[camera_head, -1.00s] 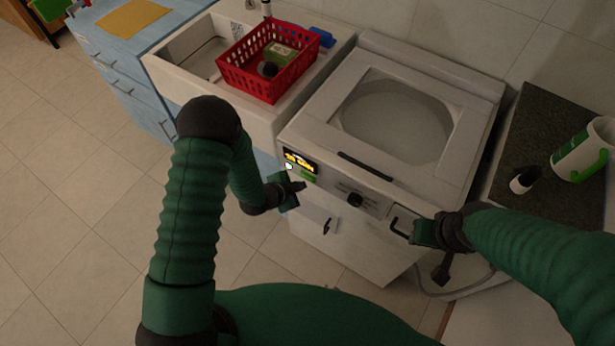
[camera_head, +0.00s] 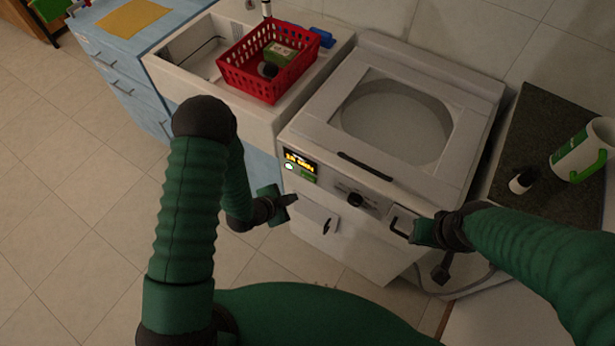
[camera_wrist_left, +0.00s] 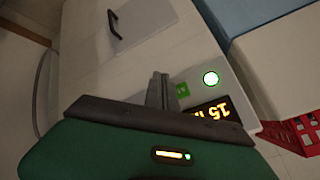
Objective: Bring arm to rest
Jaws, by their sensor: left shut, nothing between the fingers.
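My left gripper (camera_head: 290,199) is shut and empty, in front of the white washing machine (camera_head: 345,250), a little below its lit display. Its closed fingers also show in the left wrist view (camera_wrist_left: 160,92), with the machine's display (camera_wrist_left: 212,112) and a round green-lit button (camera_wrist_left: 210,78) behind them. My right gripper (camera_head: 405,226) is at the right side of the machine's front, by the pale handle-like part there. Its fingers are too small and dark to tell whether they are open.
A red basket (camera_head: 240,78) with several items stands on the white sink (camera_head: 165,62). A white jug with green handle (camera_head: 580,150) and a small dark-and-white container (camera_head: 522,180) stand on the dark counter (camera_head: 545,120). The tiled floor (camera_head: 70,200) at left is clear.

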